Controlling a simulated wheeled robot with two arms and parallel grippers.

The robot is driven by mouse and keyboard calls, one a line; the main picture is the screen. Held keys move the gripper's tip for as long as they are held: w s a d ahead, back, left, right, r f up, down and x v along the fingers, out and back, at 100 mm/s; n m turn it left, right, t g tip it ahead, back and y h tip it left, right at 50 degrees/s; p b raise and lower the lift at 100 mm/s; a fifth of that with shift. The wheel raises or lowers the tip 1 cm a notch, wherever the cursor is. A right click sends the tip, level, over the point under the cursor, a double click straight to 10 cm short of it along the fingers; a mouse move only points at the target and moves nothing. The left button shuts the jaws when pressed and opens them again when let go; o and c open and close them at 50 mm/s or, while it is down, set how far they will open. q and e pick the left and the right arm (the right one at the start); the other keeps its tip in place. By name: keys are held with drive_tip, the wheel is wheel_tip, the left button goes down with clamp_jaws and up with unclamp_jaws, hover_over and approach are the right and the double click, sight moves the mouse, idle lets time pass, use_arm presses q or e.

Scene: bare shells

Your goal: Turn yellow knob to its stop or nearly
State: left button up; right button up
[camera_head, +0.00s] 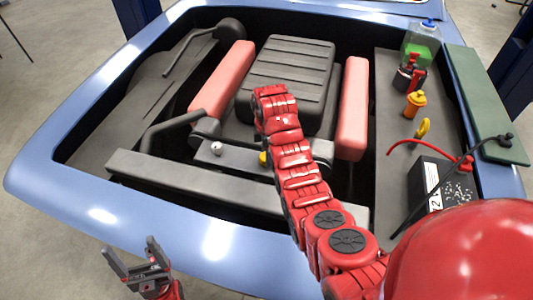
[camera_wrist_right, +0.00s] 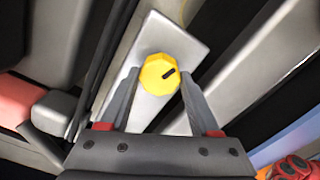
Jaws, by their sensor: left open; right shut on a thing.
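The yellow knob (camera_wrist_right: 159,73) is round and faceted, with a short dark mark on its face toward the right. It sits on a pale plate (camera_wrist_right: 188,45). My right gripper (camera_wrist_right: 159,84) has one finger on each side of the knob and is shut on it. In the head view only a sliver of the knob (camera_head: 263,158) shows beside my right arm, which hides the right gripper. My left gripper (camera_head: 131,257) is open and empty, at the lower left in front of the blue car body.
The open engine bay has a black ribbed engine cover (camera_head: 287,70), salmon blocks (camera_head: 353,108) and a front crossbar (camera_head: 190,181). At right are a black battery (camera_head: 440,188) with cables, an orange cap (camera_head: 414,103), a yellow ring (camera_head: 423,128) and a green board (camera_head: 480,105).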

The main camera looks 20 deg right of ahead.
drive_tip(key=shift+n, duration=1.7)
drive_tip(key=o, duration=1.4)
drive_tip(key=shift+r+p, duration=7.1)
drive_tip(key=shift+r, duration=1.6)
